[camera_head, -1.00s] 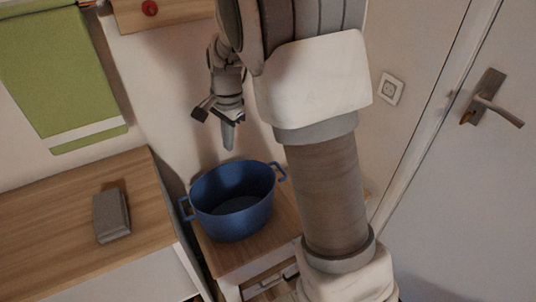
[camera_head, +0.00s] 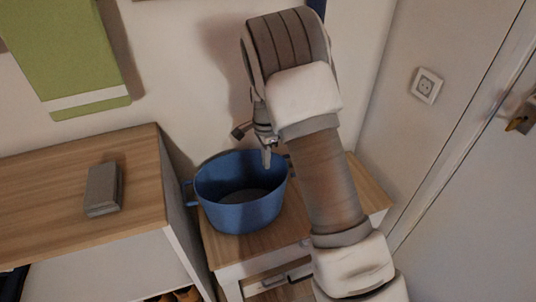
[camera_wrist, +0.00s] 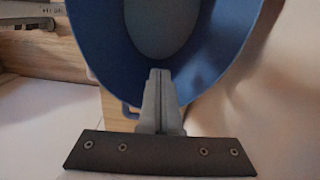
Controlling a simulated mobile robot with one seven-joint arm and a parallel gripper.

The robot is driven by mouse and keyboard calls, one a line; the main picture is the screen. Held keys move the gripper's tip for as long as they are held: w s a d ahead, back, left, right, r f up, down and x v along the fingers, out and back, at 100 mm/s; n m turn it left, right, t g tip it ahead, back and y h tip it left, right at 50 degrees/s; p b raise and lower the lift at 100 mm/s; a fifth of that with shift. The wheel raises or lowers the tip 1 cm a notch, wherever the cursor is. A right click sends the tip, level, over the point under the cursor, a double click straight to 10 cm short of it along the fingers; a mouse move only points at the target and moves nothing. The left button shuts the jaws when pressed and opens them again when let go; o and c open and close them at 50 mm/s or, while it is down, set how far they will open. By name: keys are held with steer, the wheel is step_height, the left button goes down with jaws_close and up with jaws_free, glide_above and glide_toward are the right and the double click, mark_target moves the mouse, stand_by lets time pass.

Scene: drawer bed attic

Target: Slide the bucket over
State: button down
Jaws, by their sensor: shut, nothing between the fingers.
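The blue bucket (camera_head: 240,207), a round open tub with side handles, stands upright on a small wooden table (camera_head: 374,198). Its left handle is near the cabinet; its right handle is partly hidden by my arm. My gripper (camera_head: 267,160) is shut and empty, pointing down at the bucket's back right rim. I cannot tell whether the fingers touch the bucket.
A wooden-topped white cabinet (camera_head: 70,215) stands close on the left, with a grey block (camera_head: 103,190) on it. A wall is right behind the bucket. The table top is bare to the right, partly behind my arm. A door is at far right.

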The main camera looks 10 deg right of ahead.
mark_target(273, 167)
steer(key=f, duration=0.1)
steer(key=d+f+b, duration=0.1)
steer(key=f, duration=0.1)
steer(key=d+f+b, duration=0.1)
steer(key=shift+w+d+f, duration=0.2)
steer(key=shift+w+d, duration=0.05)
steer(key=shift+w, duration=0.05)
steer(key=shift+w+d+r, duration=0.15)
steer(key=shift+w+d, duration=0.05)
steer(key=shift+d, duration=0.55)
